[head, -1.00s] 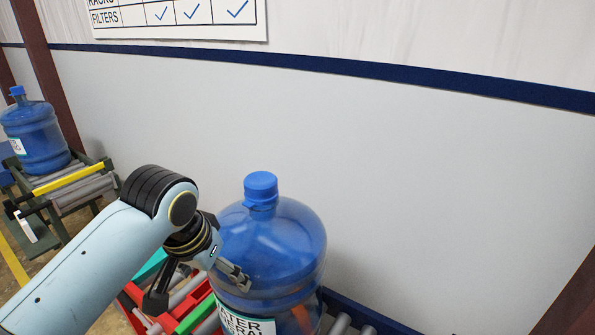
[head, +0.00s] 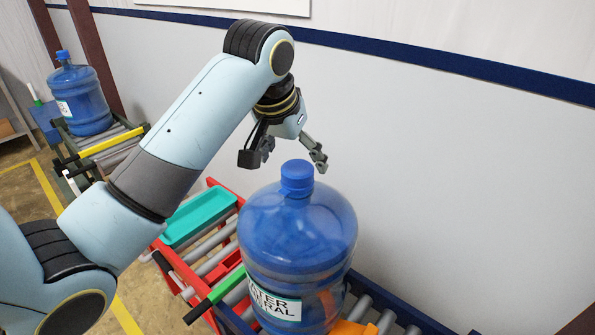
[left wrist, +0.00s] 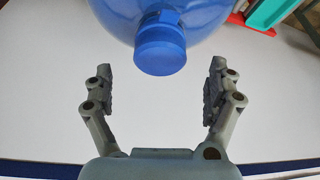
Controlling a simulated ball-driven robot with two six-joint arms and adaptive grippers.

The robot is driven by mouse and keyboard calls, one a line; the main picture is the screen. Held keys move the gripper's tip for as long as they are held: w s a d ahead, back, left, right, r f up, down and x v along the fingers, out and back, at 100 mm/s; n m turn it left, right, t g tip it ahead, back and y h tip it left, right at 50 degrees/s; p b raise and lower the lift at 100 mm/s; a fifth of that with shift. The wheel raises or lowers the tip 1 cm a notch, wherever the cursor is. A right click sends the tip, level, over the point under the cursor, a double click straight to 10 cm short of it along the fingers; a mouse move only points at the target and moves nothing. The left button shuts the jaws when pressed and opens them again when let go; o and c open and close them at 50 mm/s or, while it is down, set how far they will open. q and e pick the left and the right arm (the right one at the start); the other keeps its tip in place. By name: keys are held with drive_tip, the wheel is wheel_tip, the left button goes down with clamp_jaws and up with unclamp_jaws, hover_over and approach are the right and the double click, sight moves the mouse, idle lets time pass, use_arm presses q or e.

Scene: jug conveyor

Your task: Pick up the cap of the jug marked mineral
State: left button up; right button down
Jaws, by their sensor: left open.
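The large blue jug (head: 297,235) stands upright on the roller conveyor, its label (head: 275,304) partly readable as water mineral. Its blue cap (head: 297,176) sits on the neck, and it also shows in the left wrist view (left wrist: 160,50). My left gripper (head: 287,162) is open and empty, above and slightly behind the cap in the head view. In the left wrist view its fingers (left wrist: 160,85) are spread wider than the cap, which lies ahead of the gap between them. My right gripper is not in view.
A second blue jug (head: 83,98) stands on another conveyor at the far left. A teal tray (head: 198,217) lies on the red-framed rollers left of the near jug. A plain wall (head: 430,170) rises behind the conveyor. An orange piece (head: 352,327) is at the jug's base.

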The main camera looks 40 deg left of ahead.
sight(296, 168)
use_arm(q)
drive_tip(key=p+x, duration=0.1)
drive_tip(key=x, duration=0.3)
drive_tip(key=shift+f, duration=0.1)
drive_tip(key=c, duration=0.9)
